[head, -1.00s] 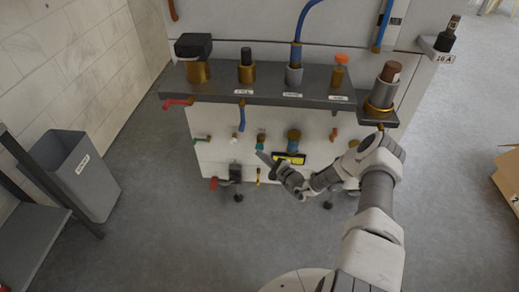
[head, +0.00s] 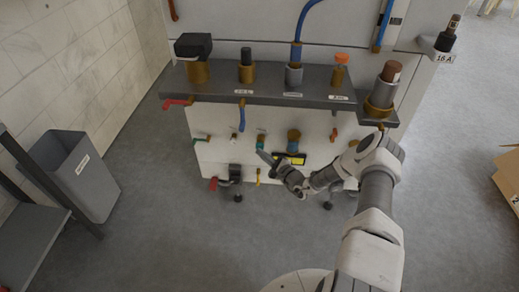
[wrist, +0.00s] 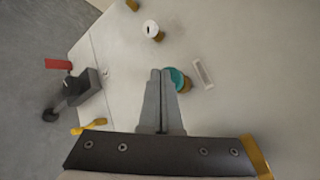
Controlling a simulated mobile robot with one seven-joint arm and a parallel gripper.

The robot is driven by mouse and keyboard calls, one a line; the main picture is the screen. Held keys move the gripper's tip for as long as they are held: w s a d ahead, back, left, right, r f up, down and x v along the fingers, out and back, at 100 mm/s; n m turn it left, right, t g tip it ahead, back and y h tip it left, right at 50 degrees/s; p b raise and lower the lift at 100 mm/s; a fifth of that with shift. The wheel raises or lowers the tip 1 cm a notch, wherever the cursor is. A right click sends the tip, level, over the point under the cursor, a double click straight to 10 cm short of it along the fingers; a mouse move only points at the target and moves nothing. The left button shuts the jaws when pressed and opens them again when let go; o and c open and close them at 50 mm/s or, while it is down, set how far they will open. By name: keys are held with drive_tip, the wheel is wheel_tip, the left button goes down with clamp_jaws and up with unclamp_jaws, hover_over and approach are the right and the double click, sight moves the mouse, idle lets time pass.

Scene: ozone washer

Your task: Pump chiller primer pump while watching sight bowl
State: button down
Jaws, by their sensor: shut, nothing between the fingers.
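My gripper (head: 261,154) is shut and empty in front of the white lower panel (head: 220,146) of the machine. In the wrist view its fingers (wrist: 160,73) point at the panel, with a teal-faced brass fitting (wrist: 179,81) just right of the tips. I cannot tell whether they touch. That teal fitting also shows in the head view (head: 260,143). I cannot tell for certain which part is the primer pump or the sight bowl. On the grey shelf (head: 220,89) stand several labelled brass fittings, including an amber one with an orange cap (head: 341,70); the label text is too small to read.
Left of my fingers, a black bracket (wrist: 80,87) with a red lever (wrist: 58,64) and a yellow lever (wrist: 89,126) stick out of the panel. A white round fitting (wrist: 151,29) sits above. A grey bin (head: 80,172) stands at the left; the floor (head: 170,235) in front is clear.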

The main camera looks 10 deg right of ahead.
drive_tip(key=shift+w+d+r, duration=0.1)
drive_tip(key=shift+w+d, duration=0.2)
drive_tip(key=shift+w, duration=0.5)
idle(0.7)
drive_tip(key=shift+s, duration=0.15)
drive_tip(key=shift+s+a+p, duration=0.25)
drive_tip(key=shift+s+p, duration=0.3)
drive_tip(key=shift+s, duration=0.15)
drive_tip(key=shift+s+a+p, duration=0.25)
drive_tip(key=shift+s+p, duration=0.25)
drive_tip(key=shift+s, duration=0.2)
drive_tip(key=s+p, duration=0.1)
drive_tip(key=s+a+p, duration=0.1)
drive_tip(key=s, duration=0.1)
drive_tip(key=s+p, duration=0.1)
drive_tip(key=shift+s+a, duration=0.3)
drive_tip(key=shift+s, duration=0.1)
